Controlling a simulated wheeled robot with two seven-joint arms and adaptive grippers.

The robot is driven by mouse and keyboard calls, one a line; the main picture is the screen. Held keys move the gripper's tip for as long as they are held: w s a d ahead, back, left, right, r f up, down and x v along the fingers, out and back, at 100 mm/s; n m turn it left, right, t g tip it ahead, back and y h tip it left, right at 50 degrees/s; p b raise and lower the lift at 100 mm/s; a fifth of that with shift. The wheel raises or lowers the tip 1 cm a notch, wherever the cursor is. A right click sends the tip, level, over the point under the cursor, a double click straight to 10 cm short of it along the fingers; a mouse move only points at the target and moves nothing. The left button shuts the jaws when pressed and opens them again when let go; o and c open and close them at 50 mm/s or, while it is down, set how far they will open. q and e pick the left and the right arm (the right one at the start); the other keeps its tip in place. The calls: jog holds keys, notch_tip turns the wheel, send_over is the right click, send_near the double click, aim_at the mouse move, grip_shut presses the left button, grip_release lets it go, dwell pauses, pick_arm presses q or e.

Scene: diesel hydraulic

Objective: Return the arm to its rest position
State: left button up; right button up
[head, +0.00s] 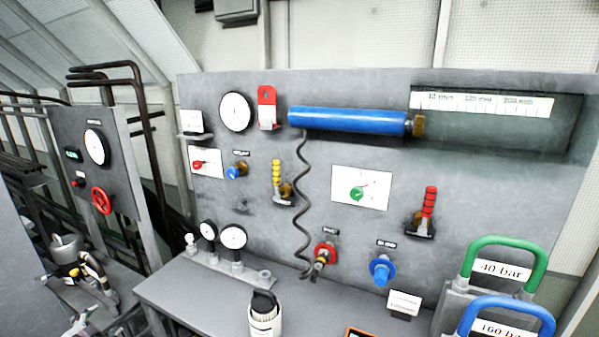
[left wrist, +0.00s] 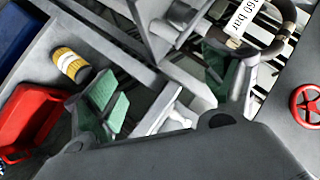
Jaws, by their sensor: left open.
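My left gripper (left wrist: 163,85) shows in the left wrist view. Its two dark fingers with green pads stand wide apart, and nothing is held between them. Grey metal bars and frame parts lie behind the gap. In the head view I cannot clearly make out the left gripper; small parts at the lower left edge are too small to tell. My right gripper is in neither view.
A red handwheel (left wrist: 306,103) is at the wrist view's right; a yellow-banded cylinder (left wrist: 72,65) and red object (left wrist: 30,120) are left. The head view shows a panel (head: 300,185), blue cylinder (head: 345,120), bench (head: 190,295) and green handle (head: 505,245).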

pick_arm(q)
jog(key=s+a+f+n+g+y, duration=0.1)
jog(key=s+a+f+g, duration=0.15)
jog(key=s+f, duration=0.7)
jog(key=s+a+f+n+g+y, duration=0.15)
jog(key=s+a+f, duration=0.25)
jog(key=s+f, duration=0.55)
jog(key=s+d+f+g, duration=0.3)
jog(key=s+f, duration=0.6)
jog(key=s+d+f+g, duration=0.2)
jog(key=s+d+f, duration=0.2)
jog(key=s+f, duration=0.5)
jog(key=s+d+f+g+h, duration=0.1)
jog(key=s+d+f, duration=0.3)
jog(key=d, duration=0.3)
jog(key=s+d+f+n+g+h, duration=0.1)
jog(key=s+d+f, duration=0.3)
jog(key=d, duration=0.3)
jog(key=s+d+f+g+h, duration=0.1)
jog(key=s+d+f, duration=0.3)
jog(key=s+d, duration=0.15)
jog(key=w+d+f+h, duration=0.1)
jog(key=w+d, duration=0.1)
jog(key=d, duration=0.8)
jog(key=w+d+f+h, duration=0.1)
jog(key=w+d, duration=0.2)
jog(key=d, duration=0.7)
jog(key=shift+d+n+t, duration=0.3)
jog(key=shift+n, duration=0.05)
